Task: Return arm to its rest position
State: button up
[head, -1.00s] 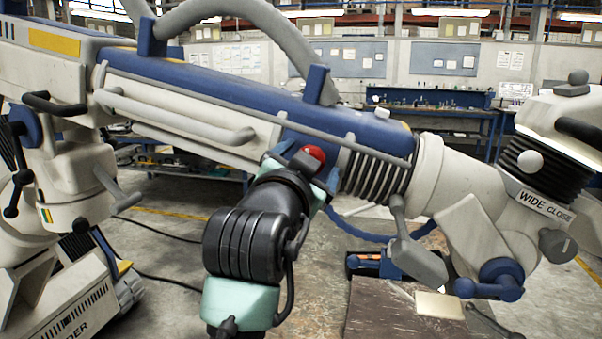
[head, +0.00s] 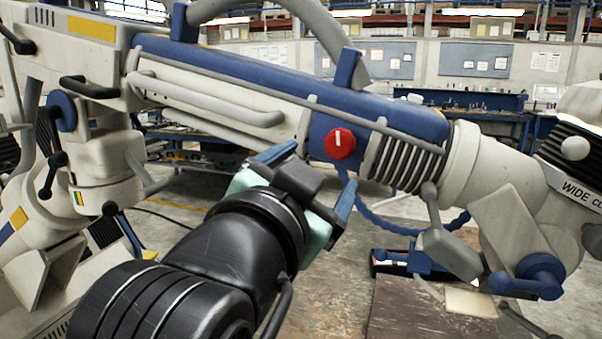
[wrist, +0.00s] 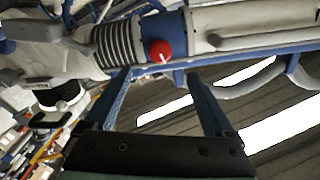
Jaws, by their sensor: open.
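The microscope arm (head: 250,85), a long white and blue beam, slopes down from upper left to right across the head view. It also fills the top of the wrist view (wrist: 220,22). A round red knob (head: 340,143) with a white mark sits on the blue band of the arm. It shows in the wrist view (wrist: 160,51) between and beyond my fingertips. My gripper (head: 308,178) is open and empty, with blue fingers spread, below left of the knob and apart from it. It shows from behind in the wrist view (wrist: 162,80).
A ribbed collar (head: 403,158) and a white head labelled "WIDE" (head: 575,189) lie toward the right. A grey handle (head: 450,252) hangs below the arm. A dark table (head: 430,310) stands at lower right. Open floor (head: 325,280) lies below the arm.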

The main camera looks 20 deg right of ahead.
jog(key=s+a+r+n+t+y+p, duration=0.1)
jog(key=s+a+r+n+t+y, duration=0.4)
jog(key=r, duration=0.3)
jog(key=s+a+r+n+t+y+p, duration=0.2)
jog(key=s+a+r+n+t+y, duration=0.3)
jog(key=s+a+r+n+t, duration=0.1)
notch_tip(320, 180, up, 3)
jog(key=shift+a+f+n+t, duration=0.15)
jog(key=shift+a+n+t, duration=0.35)
jog(key=shift+n+t, duration=0.3)
jog(key=shift+w, duration=0.1)
